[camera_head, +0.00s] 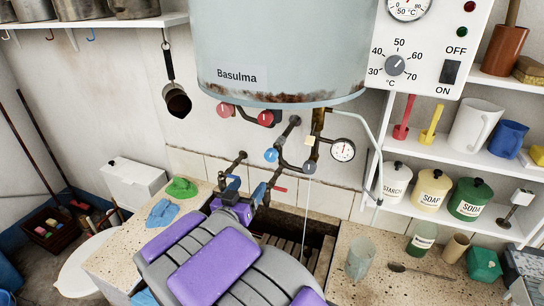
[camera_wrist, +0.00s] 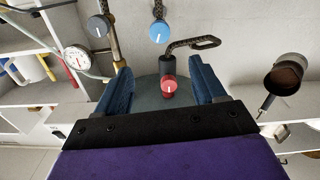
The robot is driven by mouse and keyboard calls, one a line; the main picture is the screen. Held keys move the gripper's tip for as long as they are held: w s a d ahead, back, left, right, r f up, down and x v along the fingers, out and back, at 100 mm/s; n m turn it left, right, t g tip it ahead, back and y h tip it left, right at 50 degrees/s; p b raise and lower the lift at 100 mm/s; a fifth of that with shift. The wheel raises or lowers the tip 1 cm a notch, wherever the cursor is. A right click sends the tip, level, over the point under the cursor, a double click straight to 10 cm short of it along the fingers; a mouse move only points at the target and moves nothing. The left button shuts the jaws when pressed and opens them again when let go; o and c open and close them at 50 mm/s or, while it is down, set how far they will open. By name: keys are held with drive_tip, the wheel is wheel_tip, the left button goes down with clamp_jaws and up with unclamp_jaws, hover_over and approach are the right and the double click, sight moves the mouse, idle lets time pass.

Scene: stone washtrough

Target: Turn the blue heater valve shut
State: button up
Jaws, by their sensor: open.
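The blue heater valve (camera_head: 271,155) is a round bright blue knob with a white pointer mark, on the pipework below the grey heater tank (camera_head: 280,50). In the wrist view the blue valve (camera_wrist: 159,31) is beyond my fingertips, near the top middle, with nothing touching it. My gripper (camera_head: 243,187) is below and left of the valve in the head view. In the wrist view my gripper (camera_wrist: 162,78) is open and empty, its two blue fingers spread apart. A red knob (camera_wrist: 168,88) shows between the fingers, farther off.
A grey-blue knob (camera_head: 309,167) and a dial gauge (camera_head: 343,150) are right of the blue valve. Two red knobs, one at the left (camera_head: 224,110), sit under the tank. A pan (camera_head: 177,101) hangs on the wall. Shelves with canisters (camera_head: 431,190) stand at the right.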

sight(270, 157)
drive_tip(key=b+x, duration=0.1)
drive_tip(key=x, duration=1.6)
drive_tip(key=shift+w+d, duration=0.25)
drive_tip(key=shift+w, duration=0.1)
drive_tip(key=shift+f, duration=0.1)
drive_tip(key=c, duration=1)
